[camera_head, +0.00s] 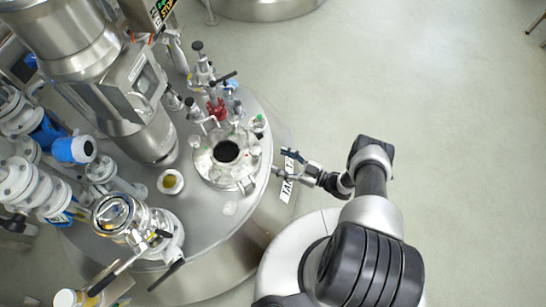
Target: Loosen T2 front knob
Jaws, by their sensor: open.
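A round steel hatch (203,166) with a dark central opening stands on the tank lid, with small clamp knobs around its rim. The knob on its near edge (247,186) may be the T2 front knob; I cannot read any T2 marking. My gripper (284,165) reaches in from the right, over the lid's right edge, beside the hatch. It is open, with nothing visibly held. Its fingertips are small in this view, and I see no contact with a knob.
Valves with a red part (217,108) rise behind the hatch. A glass-topped steel fitting (118,213) and large pipework crowd the left. The floor (440,90) at the upper right is clear.

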